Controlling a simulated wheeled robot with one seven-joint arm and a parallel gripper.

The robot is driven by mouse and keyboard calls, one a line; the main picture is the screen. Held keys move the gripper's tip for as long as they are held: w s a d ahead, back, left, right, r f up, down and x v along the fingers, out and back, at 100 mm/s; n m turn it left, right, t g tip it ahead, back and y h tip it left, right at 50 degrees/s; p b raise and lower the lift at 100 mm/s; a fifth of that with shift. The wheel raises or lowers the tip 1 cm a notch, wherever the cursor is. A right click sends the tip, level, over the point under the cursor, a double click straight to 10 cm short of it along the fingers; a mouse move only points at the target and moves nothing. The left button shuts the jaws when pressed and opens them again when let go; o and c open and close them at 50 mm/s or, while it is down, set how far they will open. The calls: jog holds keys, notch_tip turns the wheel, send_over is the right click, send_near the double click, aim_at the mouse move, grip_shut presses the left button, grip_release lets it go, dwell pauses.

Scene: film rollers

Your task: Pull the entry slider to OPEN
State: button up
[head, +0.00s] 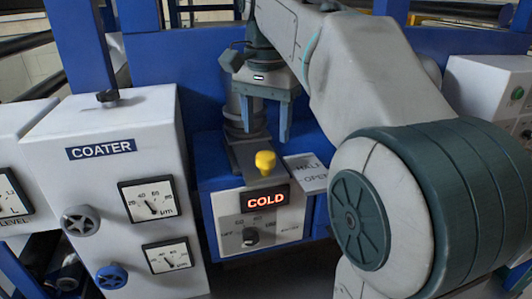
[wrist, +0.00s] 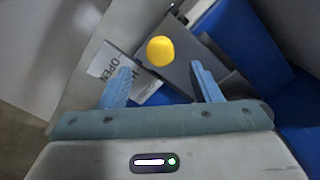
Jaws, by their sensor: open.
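The entry slider's yellow knob (head: 265,163) stands on a dark grey plate above the lit COLD display (head: 266,199). A white label plate (head: 308,174) reading HALF and OPEN lies to its right. My gripper (head: 265,137) points down, with its two blue fingers apart and empty, above and slightly behind the knob in the head view. In the wrist view, the knob (wrist: 161,50) shows just beyond the fingertips (wrist: 160,70), between their lines, and not visibly touched. There the label (wrist: 125,74) is partly hidden by the left finger.
A white COATER cabinet (head: 105,190) with gauges and handwheels stands close on the left. A rotary dial (head: 250,236) sits below the display. Blue frame beams (head: 170,60) run behind. A white box with a green button (head: 485,90) is at the right, behind my arm.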

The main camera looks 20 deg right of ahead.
aim_at(266, 154)
jog(key=shift+f, duration=3)
